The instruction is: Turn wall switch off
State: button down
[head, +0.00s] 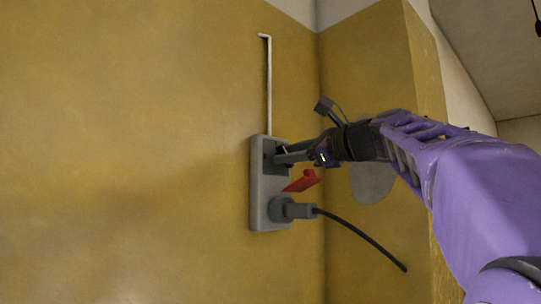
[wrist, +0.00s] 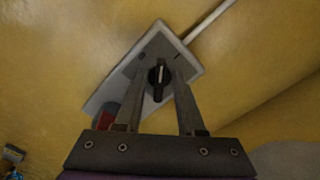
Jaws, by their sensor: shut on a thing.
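The wall switch is a grey box (head: 258,190) fixed upright on the yellow wall, with a dark square plate in its upper part. In the wrist view the box (wrist: 111,88) looks tilted. A black rotary knob (wrist: 158,80) with a pale line stands out from the plate. My gripper (head: 277,155) reaches the plate from the right. In the wrist view its fingers (wrist: 159,72) lie on both sides of the knob, shut on it. The fingers hide the knob in the head view.
Below my gripper a red flap (head: 301,182) sticks out from the box. Under it a grey plug (head: 294,210) sits in the socket, with a black cable (head: 365,238) running down right. A thin pale conduit (head: 268,85) rises above. The wall at left is bare.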

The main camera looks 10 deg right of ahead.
jog(key=n+b, duration=0.1)
jog(key=n, duration=0.4)
jog(key=shift+a+f+n, duration=0.1)
jog(key=shift+f+n, duration=0.05)
jog(key=shift+n, duration=0.15)
jog(key=shift+n+b, duration=0.8)
jog(key=shift+n, duration=1.4)
jog(key=c, duration=0.9)
grip_release()
